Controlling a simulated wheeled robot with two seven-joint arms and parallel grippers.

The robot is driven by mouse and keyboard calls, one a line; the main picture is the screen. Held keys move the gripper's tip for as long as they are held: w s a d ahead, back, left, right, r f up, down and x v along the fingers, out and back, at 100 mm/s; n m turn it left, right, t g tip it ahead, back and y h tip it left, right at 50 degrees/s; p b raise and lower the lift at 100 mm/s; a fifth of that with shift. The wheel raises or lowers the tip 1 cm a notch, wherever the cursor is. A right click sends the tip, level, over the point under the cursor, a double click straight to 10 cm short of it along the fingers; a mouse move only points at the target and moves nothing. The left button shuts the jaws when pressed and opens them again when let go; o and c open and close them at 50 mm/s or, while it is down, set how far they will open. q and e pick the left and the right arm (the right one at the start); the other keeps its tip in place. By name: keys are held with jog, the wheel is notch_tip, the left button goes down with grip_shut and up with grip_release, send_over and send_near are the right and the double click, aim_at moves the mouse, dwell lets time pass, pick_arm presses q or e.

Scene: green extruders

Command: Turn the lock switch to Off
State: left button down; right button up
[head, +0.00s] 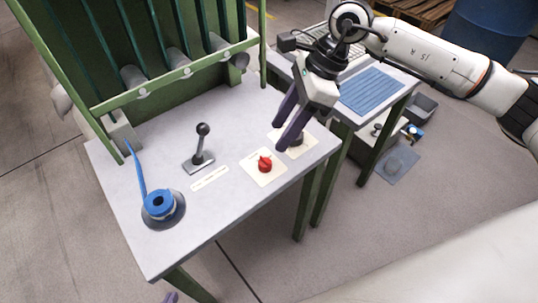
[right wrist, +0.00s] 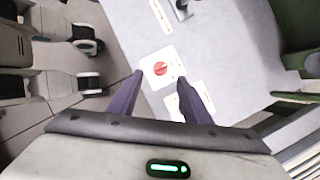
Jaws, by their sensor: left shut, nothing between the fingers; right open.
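A red rotary switch (head: 265,163) sits on a square cream plate near the table's right front part. It also shows in the right wrist view (right wrist: 160,68), just beyond and between the fingertips. A second cream plate with a dark knob (head: 297,140) lies behind it to the right, partly hidden by my right gripper. I cannot tell which of the two is the lock switch, and no labels are readable. My right gripper (head: 283,141) is open and empty, pointing down above the table beside the dark knob. Only a purple tip of my left gripper (head: 170,297) shows at the bottom edge; it is shut and empty.
A black lever (head: 202,145) stands upright on the grey table (head: 235,125), left of the red switch. A blue-handled round dial (head: 160,205) is at the table's left. A green frame (head: 165,80) rises behind.

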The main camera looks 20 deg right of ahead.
aim_at(267, 160)
jog(key=x, duration=0.6)
jog(key=d+p+x, duration=0.1)
jog(key=x, duration=0.3)
jog(key=shift+f, duration=0.2)
jog(key=c, duration=1)
